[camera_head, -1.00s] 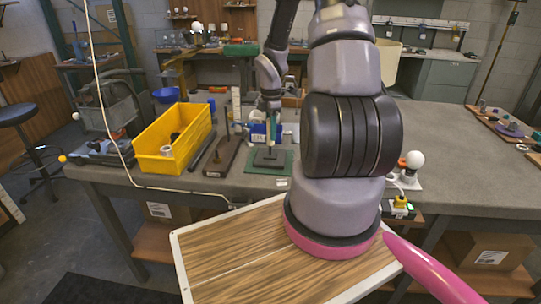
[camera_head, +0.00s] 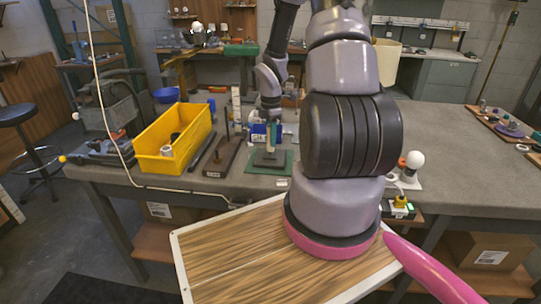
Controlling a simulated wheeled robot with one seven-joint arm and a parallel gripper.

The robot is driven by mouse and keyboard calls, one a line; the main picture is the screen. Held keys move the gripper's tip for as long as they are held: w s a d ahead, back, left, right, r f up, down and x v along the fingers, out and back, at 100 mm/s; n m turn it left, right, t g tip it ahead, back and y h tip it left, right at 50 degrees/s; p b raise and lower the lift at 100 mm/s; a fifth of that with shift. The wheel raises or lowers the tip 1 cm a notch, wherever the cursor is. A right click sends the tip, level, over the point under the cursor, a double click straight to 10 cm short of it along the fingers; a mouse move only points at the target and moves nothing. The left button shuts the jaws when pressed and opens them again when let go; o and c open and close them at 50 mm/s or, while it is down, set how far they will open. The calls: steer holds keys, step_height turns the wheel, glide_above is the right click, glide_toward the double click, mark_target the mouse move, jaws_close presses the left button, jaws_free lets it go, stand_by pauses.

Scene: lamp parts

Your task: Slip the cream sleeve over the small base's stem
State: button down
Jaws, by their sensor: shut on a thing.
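The small base (camera_head: 268,159) is a dark square block on a green mat (camera_head: 283,168) at the middle of the bench. My gripper (camera_head: 271,144) points down just above it and is shut on the cream sleeve (camera_head: 270,148). Only a small pale part of the sleeve shows under the fingers. The sleeve is upright and in line with the base's stem, which I cannot make out now. I cannot tell from this view how far the sleeve is around the stem.
A yellow bin (camera_head: 174,142) stands left of the mat, with a dark wooden stand (camera_head: 222,157) between them. A blue box (camera_head: 259,133) is behind the base. A white bulb (camera_head: 414,161) stands at the right. My arm hides the bench's middle right.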

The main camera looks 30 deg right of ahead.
steer(key=shift+f, duration=0.9)
stand_by(1.5)
steer(key=c, duration=0.6)
jaws_free()
steer(key=shift+o, duration=0.2)
step_height(320, 180, up, 11)
steer(key=shift+r, duration=0.2)
steer(key=s+a+r+m+t, duration=0.1)
steer(key=s+a+r+m, duration=0.15)
steer(key=r, duration=0.35)
steer(key=s+a+r+m+t+h, duration=0.1)
steer(key=r+m, duration=0.3)
steer(key=r, duration=0.2)
steer(key=s+a+r+m+t, duration=0.1)
steer(key=s+a+r+m, duration=0.15)
steer(key=r, duration=0.25)
steer(key=s+a+r+m+t+y, duration=0.1)
steer(key=s+a+r+m+t, duration=0.1)
steer(key=s+a+r+m, duration=0.2)
steer(key=s+a+r+m+t+y, duration=0.2)
steer(key=s+a+r+m, duration=0.1)
steer(key=s+r+m, duration=0.5)
steer(key=shift+s+a+r, duration=0.25)
steer(key=shift+s+a, duration=0.1)
steer(key=shift+s, duration=0.5)
